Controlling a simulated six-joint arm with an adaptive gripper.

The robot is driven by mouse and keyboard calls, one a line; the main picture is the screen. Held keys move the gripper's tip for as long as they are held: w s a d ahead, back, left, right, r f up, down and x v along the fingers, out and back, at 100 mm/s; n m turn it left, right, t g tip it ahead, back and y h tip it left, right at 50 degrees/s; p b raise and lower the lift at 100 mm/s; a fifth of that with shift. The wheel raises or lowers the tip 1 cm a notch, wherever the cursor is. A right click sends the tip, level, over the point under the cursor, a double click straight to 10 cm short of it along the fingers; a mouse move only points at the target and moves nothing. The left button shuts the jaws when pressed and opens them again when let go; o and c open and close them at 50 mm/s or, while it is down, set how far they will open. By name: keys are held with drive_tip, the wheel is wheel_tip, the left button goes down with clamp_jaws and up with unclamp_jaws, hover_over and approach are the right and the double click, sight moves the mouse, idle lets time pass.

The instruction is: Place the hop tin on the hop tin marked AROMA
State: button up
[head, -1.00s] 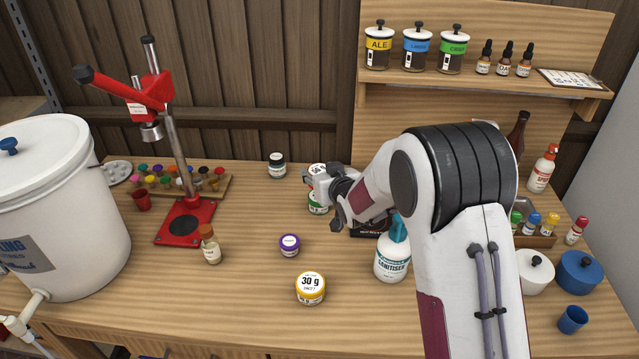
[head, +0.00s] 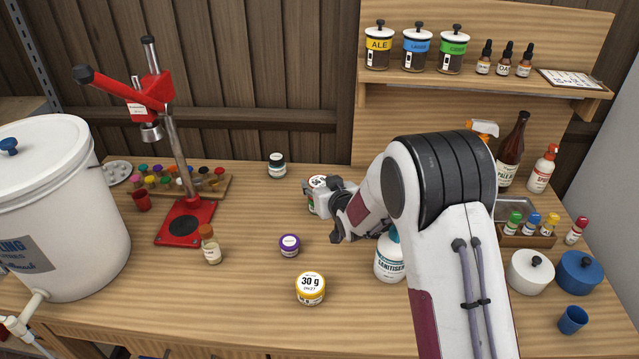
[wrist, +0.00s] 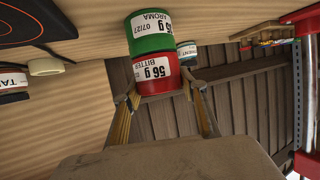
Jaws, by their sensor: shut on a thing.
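A red hop tin marked BITTER, 56 g (wrist: 156,78), is between the fingers of my gripper (wrist: 160,90) in the wrist view, which shows the scene upside down. The green hop tin marked AROMA (wrist: 150,32) is directly under the red tin, lined up closely with it. The two appear to touch. In the head view my gripper (head: 326,197) is shut on the red tin, whose white lid (head: 317,181) shows. It covers much of the green tin (head: 311,207), which stands on the bench.
A purple-lidded tin (head: 289,245) and a yellow tin marked 30 g (head: 310,287) stand nearer the front. A dark jar (head: 277,166) stands behind. The sanitiser bottle (head: 389,262) is beside my arm. The red capper (head: 184,222) is at left.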

drive_tip(key=shift+f, duration=0.1)
drive_tip(key=o, duration=1.1)
drive_tip(key=shift+s+d+r, duration=0.15)
drive_tip(key=shift+s+r, duration=0.2)
drive_tip(key=shift+v, duration=5.6)
drive_tip(key=shift+d, duration=0.15)
